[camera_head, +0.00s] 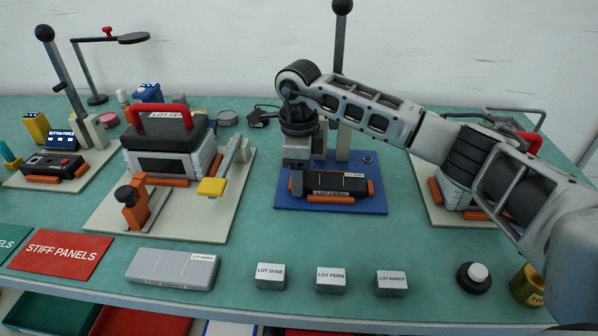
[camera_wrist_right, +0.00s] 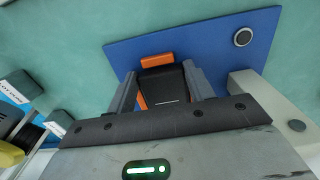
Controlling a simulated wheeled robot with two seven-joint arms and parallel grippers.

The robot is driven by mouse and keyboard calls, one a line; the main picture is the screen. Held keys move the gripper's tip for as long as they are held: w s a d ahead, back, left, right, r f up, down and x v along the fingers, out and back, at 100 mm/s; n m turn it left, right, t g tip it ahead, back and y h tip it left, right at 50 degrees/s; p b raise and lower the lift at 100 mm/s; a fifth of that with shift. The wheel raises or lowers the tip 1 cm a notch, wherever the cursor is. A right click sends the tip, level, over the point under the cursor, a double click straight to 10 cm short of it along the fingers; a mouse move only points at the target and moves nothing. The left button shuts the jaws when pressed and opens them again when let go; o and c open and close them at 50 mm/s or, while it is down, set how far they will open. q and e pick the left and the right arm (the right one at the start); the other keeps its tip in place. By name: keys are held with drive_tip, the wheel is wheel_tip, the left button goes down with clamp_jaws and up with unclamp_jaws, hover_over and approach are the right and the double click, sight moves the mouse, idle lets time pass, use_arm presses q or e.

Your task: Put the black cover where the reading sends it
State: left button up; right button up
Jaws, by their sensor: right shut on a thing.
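The black cover (camera_head: 338,186), labelled LOT FERN, lies between orange stops on a blue plate (camera_head: 285,205) at the middle of the table. My right gripper (camera_head: 297,178) comes down over the cover's left end. In the right wrist view its two fingers (camera_wrist_right: 165,88) are shut on the black cover (camera_wrist_right: 162,82), which still appears to be within the stops. A small display (camera_head: 62,140) headed BUTTON FORCE stands at the left; its reading is too small to make out. A red mat (camera_head: 60,256) reads STIFF PANELS. My left gripper is not in view.
A fixture with a red-handled black block (camera_head: 165,130) stands left of the blue plate. Another fixture is partly behind my right arm. A grey LOT AMBER panel (camera_head: 172,269) and small lot blocks (camera_head: 331,280) line the front. A green mat (camera_head: 10,243) is cut off at left.

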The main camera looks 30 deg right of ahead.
drive_tip(key=o, duration=1.1)
drive_tip(key=shift+o, duration=0.2)
drive_tip(key=shift+r, duration=0.1)
wheel_tip(320, 180, up, 16)
